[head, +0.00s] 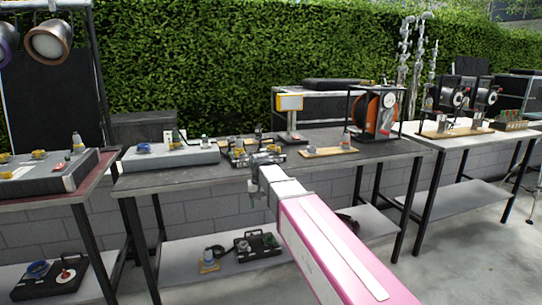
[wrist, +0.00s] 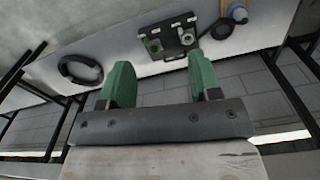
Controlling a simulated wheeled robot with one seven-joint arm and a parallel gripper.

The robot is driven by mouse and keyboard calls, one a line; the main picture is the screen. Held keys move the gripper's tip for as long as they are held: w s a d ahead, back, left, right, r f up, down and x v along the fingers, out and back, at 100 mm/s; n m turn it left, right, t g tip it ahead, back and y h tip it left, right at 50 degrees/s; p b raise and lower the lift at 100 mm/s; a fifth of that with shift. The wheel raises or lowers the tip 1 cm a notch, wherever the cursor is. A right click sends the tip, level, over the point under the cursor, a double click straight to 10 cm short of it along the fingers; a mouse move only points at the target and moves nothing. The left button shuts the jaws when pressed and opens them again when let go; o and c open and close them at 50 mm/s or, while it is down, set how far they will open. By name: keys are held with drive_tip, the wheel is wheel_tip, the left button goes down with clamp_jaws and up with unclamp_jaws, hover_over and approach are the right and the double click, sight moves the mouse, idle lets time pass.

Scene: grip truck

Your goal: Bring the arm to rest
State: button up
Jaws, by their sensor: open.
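My pink arm reaches forward from the lower right in the head view. My gripper (head: 262,160) is at its end, in front of the near edge of the middle table (head: 190,178). In the wrist view, my gripper (wrist: 161,80) has two green fingers set wide apart, with nothing between them. The fingers point toward the lower shelf (wrist: 130,58), apart from the things on it as far as I can tell.
The middle table bears a grey box (head: 172,159), a wooden board (head: 325,151) and an orange reel (head: 376,113). A black device (head: 258,246) lies on the lower shelf; a black ring (wrist: 82,68) shows in the wrist view. Other tables stand left and right. A hedge is behind.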

drive_tip(key=s+d+f+m, duration=0.1)
drive_tip(key=s+d+f, duration=0.7)
drive_tip(key=d, duration=0.3)
drive_tip(key=s+d+f, duration=0.8)
drive_tip(key=d+f, duration=0.2)
drive_tip(key=d, duration=0.2)
drive_tip(key=shift+d+f+m, duration=0.2)
drive_tip(key=shift+f+m, duration=0.2)
